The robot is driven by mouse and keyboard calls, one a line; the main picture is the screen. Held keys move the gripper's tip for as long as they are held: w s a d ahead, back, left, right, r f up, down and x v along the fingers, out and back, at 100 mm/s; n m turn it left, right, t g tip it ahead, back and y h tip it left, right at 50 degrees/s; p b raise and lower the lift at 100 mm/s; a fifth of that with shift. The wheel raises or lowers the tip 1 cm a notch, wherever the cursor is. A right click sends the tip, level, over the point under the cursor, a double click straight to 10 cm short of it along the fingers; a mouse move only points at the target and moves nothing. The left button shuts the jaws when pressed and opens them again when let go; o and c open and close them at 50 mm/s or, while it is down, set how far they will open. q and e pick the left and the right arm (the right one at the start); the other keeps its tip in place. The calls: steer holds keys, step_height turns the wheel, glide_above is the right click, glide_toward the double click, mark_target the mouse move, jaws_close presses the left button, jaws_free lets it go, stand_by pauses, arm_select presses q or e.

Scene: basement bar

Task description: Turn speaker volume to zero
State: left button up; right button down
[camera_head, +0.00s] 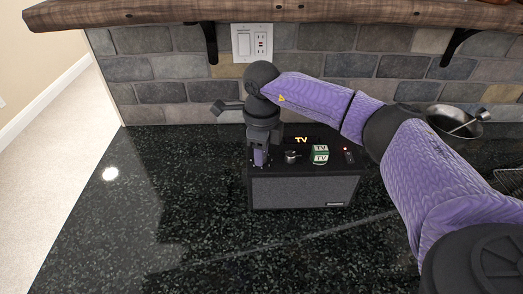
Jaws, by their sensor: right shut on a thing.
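The speaker (305,192) is a black box with a grey grille front. It stands on the dark counter below the brick wall. Its top panel carries a lit "TV" display (301,140), a small dark knob (292,157) and a small red light (346,149). My right gripper (260,160) points down at the left end of this panel and is shut on a knob there, which its fingers mostly hide. The knob's marks and setting cannot be read. My left gripper is not in view.
A small green and white block (320,155) sits at the panel's middle. A dark pan (456,122) with a utensil stands at the back right. A wooden shelf (220,12) overhangs the wall. The counter (190,230) is clear in front and left.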

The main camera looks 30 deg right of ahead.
steer(key=n, duration=0.4)
steer(key=shift+n+b, duration=0.35)
steer(key=shift+n, duration=0.85)
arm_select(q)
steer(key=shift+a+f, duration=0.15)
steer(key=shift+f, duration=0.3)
arm_select(e)
steer(key=shift+n, duration=0.6)
steer(key=shift+r+n, duration=0.1)
steer(key=shift+n, duration=0.2)
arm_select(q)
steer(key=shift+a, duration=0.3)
arm_select(e)
steer(key=shift+c, duration=2)
jaws_free()
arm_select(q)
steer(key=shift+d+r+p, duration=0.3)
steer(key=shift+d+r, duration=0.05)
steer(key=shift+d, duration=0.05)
arm_select(e)
step_height(320, 180, up, 10)
